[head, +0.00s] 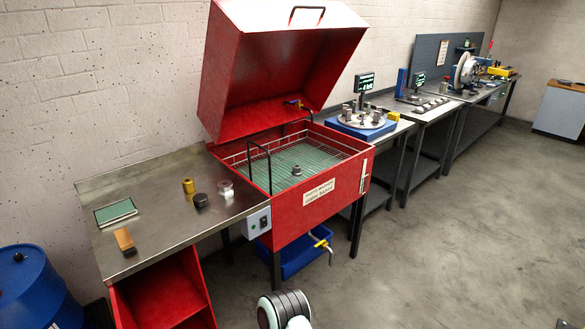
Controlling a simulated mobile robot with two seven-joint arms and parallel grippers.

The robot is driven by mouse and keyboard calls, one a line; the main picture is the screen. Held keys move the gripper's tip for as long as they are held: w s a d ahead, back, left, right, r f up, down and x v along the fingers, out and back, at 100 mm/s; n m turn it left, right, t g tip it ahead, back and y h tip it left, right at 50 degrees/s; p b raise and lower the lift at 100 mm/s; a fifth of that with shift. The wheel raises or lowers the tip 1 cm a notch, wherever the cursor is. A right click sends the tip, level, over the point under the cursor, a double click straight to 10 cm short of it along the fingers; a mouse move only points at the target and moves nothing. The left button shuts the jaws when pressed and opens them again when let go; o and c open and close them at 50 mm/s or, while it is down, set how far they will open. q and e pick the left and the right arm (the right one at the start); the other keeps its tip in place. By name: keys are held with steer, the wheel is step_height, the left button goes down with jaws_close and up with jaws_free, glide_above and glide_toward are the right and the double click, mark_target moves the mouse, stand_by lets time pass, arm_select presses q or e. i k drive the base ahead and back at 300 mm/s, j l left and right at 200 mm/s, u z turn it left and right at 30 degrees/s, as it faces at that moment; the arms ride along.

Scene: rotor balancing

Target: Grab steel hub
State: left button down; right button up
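A small grey metal hub (297,171) stands on the green mesh floor of the open red parts washer (318,213). A silvery, flanged piece (226,190) stands on the steel bench (165,212) to the left, beside a black round piece (201,200) and a brass-coloured cylinder (188,186). I cannot tell for sure which of the two metal pieces is the steel hub; the one in the washer looks most like it. Neither of my grippers is in view. Only a white and dark ribbed part of my arm shows at the bottom edge.
The washer's red lid (280,75) is raised. A black basket handle (259,168) rises near the left wall. A brown block (124,240) and a green-topped pad (115,212) lie on the bench. A blue drum (38,288) stands at left. The floor at right is clear.

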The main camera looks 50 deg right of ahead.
mark_target(297, 171)
steer(key=l, duration=0.8)
steer(key=l+u, duration=0.15)
steer(key=l, duration=0.65)
steer(key=k+l, duration=0.1)
steer(key=l, duration=0.7)
steer(key=l+u, duration=0.1)
steer(key=l, duration=0.7)
steer(key=k, duration=0.05)
